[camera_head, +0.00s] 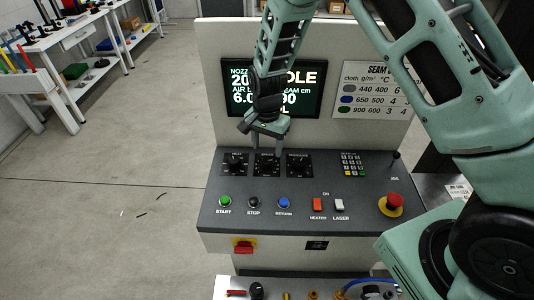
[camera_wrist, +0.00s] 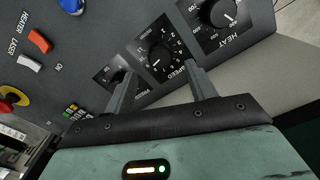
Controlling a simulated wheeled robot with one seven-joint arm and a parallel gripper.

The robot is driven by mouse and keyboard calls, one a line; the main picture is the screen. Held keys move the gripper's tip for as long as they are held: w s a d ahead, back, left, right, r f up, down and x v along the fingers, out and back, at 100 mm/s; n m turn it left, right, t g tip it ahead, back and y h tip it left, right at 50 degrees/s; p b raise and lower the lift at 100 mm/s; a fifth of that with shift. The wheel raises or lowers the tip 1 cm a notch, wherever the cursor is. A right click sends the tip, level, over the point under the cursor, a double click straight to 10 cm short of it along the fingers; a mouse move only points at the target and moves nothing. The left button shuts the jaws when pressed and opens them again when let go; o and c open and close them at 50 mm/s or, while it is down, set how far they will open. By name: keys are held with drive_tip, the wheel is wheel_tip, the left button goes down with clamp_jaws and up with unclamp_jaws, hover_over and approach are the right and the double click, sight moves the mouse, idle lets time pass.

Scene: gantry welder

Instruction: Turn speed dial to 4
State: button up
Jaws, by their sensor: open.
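The black speed dial (camera_wrist: 160,58), labelled SPEED with numbers around it, is the middle of three knobs on the console. In the head view the speed dial (camera_head: 267,164) is partly hidden under my gripper (camera_head: 268,148). In the wrist view my gripper (camera_wrist: 163,76) is open, with one finger on either side of the speed dial's near edge and nothing held. The fingers appear above the panel; I cannot tell if they touch it. The number the dial's pointer is at is too small to read surely.
The heat dial (camera_head: 235,162) and the pressure dial (camera_head: 299,164) flank the speed dial closely. Start (camera_head: 225,201), stop (camera_head: 253,202) and return (camera_head: 284,202) buttons sit in front. A red emergency knob (camera_head: 392,202) is at right. A display (camera_head: 235,85) and seam chart (camera_head: 373,91) stand behind.

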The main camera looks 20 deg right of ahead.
sight(267, 161)
drive_tip(key=shift+f+p, duration=0.7)
drive_tip(key=shift+f, duration=2.05)
drive_tip(key=c, duration=1)
